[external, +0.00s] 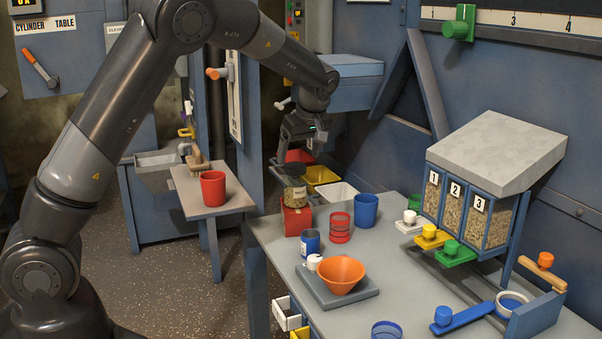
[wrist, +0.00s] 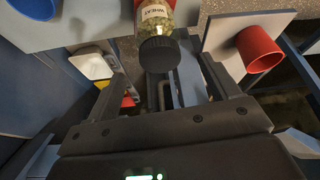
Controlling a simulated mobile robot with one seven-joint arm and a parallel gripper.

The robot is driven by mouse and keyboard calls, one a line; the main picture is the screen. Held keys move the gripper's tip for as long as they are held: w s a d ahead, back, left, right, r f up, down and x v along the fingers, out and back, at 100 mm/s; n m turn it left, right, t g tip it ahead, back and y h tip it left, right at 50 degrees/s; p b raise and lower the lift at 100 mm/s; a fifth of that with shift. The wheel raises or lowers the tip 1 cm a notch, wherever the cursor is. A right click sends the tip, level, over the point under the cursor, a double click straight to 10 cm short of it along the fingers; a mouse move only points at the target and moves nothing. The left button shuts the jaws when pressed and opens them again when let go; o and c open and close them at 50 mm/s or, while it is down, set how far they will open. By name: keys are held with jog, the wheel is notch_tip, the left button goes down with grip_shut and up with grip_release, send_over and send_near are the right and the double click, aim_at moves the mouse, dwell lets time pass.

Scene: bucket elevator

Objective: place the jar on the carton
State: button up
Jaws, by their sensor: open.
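The jar (external: 295,194), with a dark lid, a pale label and greenish contents, stands upright on top of the red carton (external: 296,221) at the table's left edge. In the wrist view, the jar (wrist: 158,18) shows its dark lid toward the camera, just beyond the fingers. My gripper (external: 301,150) is above the jar with a gap over the lid. In the wrist view, my gripper (wrist: 157,80) has its fingers spread and nothing between them. The carton is mostly hidden behind the jar in the wrist view.
A red mesh cup (external: 340,227), a blue cup (external: 367,210) and a scale with an orange bowl (external: 341,275) stand near the carton. Bins (external: 335,195) lie behind it. A red cup (external: 213,188) stands on a side shelf. Grain hoppers (external: 470,205) stand right.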

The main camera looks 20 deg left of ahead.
jog(key=s+a+r+m+h, duration=0.4)
jog(key=s+a+r, duration=0.9)
jog(key=s, duration=0.2)
jog(key=s+a+m+t, duration=0.1)
jog(key=s+a+m, duration=0.2)
jog(key=s, duration=0.7)
jog(key=s+a+f+m+t, duration=0.1)
jog(key=s+a+m, duration=0.2)
jog(key=s, duration=0.7)
jog(key=shift+s+f+m+t, duration=0.25)
jog(key=shift+s+m+t, duration=0.15)
